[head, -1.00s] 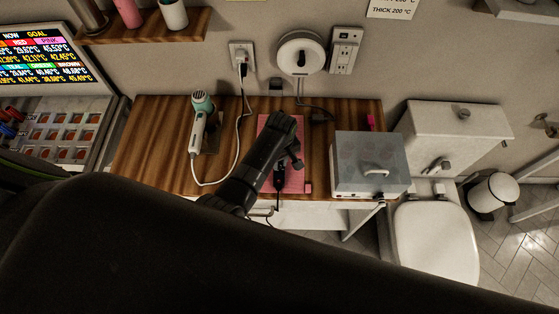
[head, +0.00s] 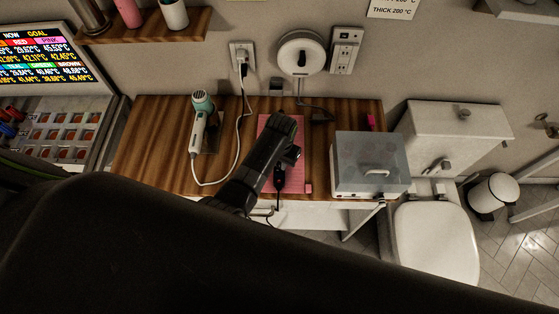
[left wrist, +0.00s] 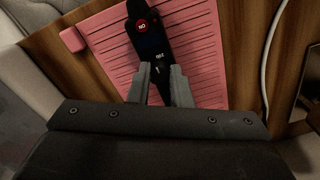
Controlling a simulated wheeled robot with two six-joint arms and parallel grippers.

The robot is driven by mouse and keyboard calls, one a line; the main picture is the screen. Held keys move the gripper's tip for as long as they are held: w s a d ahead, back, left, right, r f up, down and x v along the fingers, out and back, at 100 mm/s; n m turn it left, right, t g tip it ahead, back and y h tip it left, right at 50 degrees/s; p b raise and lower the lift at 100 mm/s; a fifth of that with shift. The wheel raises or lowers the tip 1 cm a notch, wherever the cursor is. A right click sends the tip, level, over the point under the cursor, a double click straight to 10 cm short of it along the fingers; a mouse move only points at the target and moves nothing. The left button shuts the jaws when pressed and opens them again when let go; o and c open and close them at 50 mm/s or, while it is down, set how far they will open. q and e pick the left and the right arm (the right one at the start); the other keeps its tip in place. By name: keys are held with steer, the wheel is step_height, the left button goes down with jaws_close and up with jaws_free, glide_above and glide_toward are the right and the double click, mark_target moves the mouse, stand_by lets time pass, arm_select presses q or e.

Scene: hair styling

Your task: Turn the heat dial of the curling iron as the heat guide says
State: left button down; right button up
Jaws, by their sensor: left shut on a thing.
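The curling iron (left wrist: 150,38) has a black body and lies on a ribbed pink mat (left wrist: 205,55). In the head view, part of the iron (head: 279,181) shows below my left gripper (head: 287,157). In the left wrist view, the grey fingers of the left gripper (left wrist: 161,82) are shut at the handle, on the heat dial, which they mostly hide. The heat guide (head: 392,9) is a white wall card, cut by the top edge; "THICK 200 °C" is readable. My right gripper is not in view.
A teal and white hair dryer (head: 199,120) with a white cord lies left of the mat. A grey translucent box (head: 369,163) with a handle stands on the right of the wooden counter (head: 150,130). A pink block (left wrist: 72,40) sits at the mat's corner.

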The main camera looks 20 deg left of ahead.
arm_select(q)
steer(key=shift+m, duration=2.1)
steer(key=c, duration=1.3)
jaws_free()
steer(key=shift+w, duration=0.1)
